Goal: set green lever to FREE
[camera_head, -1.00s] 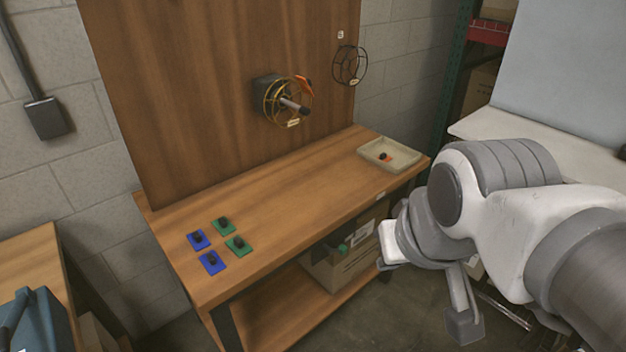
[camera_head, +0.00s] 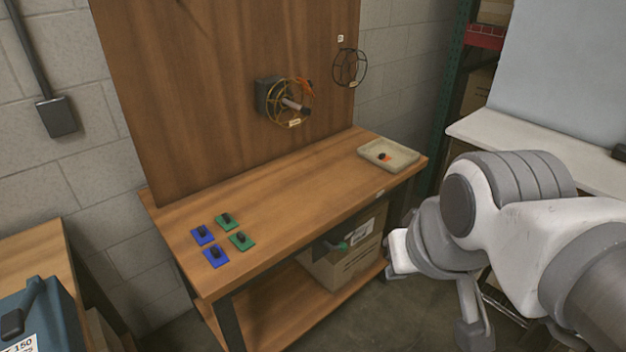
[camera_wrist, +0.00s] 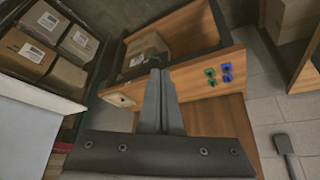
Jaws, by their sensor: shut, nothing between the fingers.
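A small green handle (camera_head: 341,246) on a dark rod shows below the front edge of the bench (camera_head: 300,210), in front of a carton. It looks like the green lever, but its setting cannot be read at this size. Two green plates (camera_head: 241,241) with black knobs lie on the bench top beside two blue plates (camera_head: 214,257). My gripper (camera_wrist: 160,75) is shut and empty in the wrist view, its fingers together. It is apart from the bench and touches nothing that I can see.
A yellow wheel (camera_head: 290,103) and a dark wheel (camera_head: 349,67) are on the upright wooden panel (camera_head: 210,90). A carton (camera_head: 340,265) stands on the lower shelf. The middle of the bench top is clear.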

